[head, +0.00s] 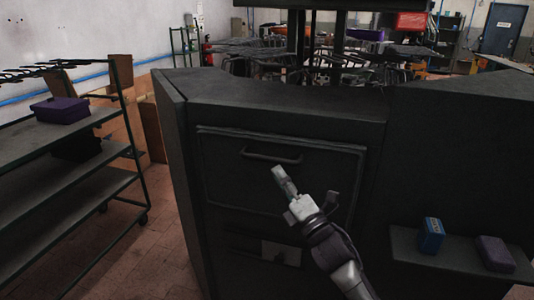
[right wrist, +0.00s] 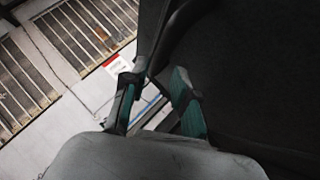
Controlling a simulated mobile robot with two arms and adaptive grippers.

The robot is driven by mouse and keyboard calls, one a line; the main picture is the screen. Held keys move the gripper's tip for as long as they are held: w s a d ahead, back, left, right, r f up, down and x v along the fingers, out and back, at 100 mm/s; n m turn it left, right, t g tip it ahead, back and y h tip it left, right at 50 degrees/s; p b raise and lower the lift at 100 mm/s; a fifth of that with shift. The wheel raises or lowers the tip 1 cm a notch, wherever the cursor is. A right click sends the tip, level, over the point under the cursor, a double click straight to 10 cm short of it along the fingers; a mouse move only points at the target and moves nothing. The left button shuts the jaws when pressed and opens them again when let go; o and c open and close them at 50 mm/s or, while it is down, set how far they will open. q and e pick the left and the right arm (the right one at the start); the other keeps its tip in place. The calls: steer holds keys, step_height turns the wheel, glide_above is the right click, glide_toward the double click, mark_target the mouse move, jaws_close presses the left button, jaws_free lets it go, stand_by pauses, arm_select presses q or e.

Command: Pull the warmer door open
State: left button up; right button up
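The warmer door (head: 235,175) is a dark framed panel on the front of a dark cabinet and looks closed. Its bar handle (head: 272,155) runs across the upper part of the door. My right gripper (head: 279,172) is in front of the door, with its tips just below the handle in the picture. I cannot tell whether they touch it. In the right wrist view the right gripper (right wrist: 160,85) shows two fingers with teal pads and a gap between them. A dark curved bar (right wrist: 185,30), probably the handle, lies just beyond the fingertips. My left gripper is out of view.
A shelf rack (head: 75,150) with a purple box (head: 60,109) stands at the left. A low shelf (head: 450,252) at the right holds a blue box (head: 431,236) and a dark purple box (head: 496,253). Tiled floor (head: 165,235) is clear between rack and cabinet.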

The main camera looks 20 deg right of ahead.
mark_target(267, 159)
steer(key=p+x, duration=0.1)
steer(key=x, duration=0.5)
steer(key=shift+w+a+r+p, duration=0.1)
steer(key=shift+w+a+p, duration=0.05)
steer(key=shift+w+p, duration=0.2)
jaws_close()
